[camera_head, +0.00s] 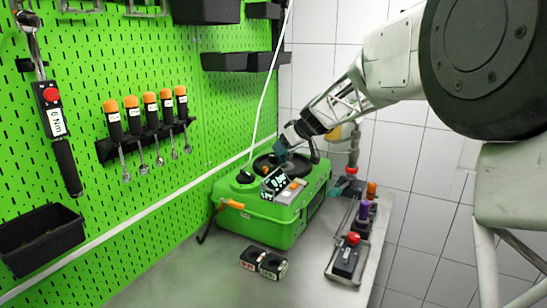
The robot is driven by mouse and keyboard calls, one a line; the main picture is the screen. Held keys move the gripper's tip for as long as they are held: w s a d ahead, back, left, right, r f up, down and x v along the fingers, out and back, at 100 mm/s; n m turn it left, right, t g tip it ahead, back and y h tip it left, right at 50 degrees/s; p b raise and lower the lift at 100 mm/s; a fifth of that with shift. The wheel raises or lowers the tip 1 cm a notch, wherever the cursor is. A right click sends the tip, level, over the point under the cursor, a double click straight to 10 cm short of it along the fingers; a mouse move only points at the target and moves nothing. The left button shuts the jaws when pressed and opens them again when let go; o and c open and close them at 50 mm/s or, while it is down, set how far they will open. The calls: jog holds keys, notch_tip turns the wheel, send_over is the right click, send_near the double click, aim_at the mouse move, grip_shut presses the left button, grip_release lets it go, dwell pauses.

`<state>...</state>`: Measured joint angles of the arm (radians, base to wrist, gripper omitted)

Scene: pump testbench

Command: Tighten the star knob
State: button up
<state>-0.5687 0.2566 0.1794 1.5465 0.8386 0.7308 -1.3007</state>
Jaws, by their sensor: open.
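A green pump case (270,225) stands on the grey bench. On its top are a dark round part (262,165), a small black knob (245,176) at the left, and a tilted display panel (274,183) with a grey and orange block beside it. My gripper (281,152) reaches in from the upper right and is over the dark round part. Its teal fingers are small in the view, and I cannot tell whether they touch anything. I cannot clearly make out the star knob; it may be partly hidden by my gripper.
To the right is a rack (346,262) with red, purple and orange-topped items. A green pegboard (120,190) on the left carries orange-handled tools and a torque wrench (56,125).

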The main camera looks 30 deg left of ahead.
aim_at(274, 156)
jog(key=shift+x, duration=3.8)
jog(key=c, duration=0.9)
jog(key=shift+m+t, duration=0.4)
jog(key=shift+m, duration=0.1)
jog(key=shift+m+t+h, duration=0.5)
jog(key=shift+m+t, duration=0.4)
jog(key=shift+m, duration=0.3)
jog(key=shift+m+t+h, duration=0.6)
jog(key=shift+m+t, duration=0.2)
jog(key=shift+m, duration=0.5)
jog(key=o, duration=0.9)
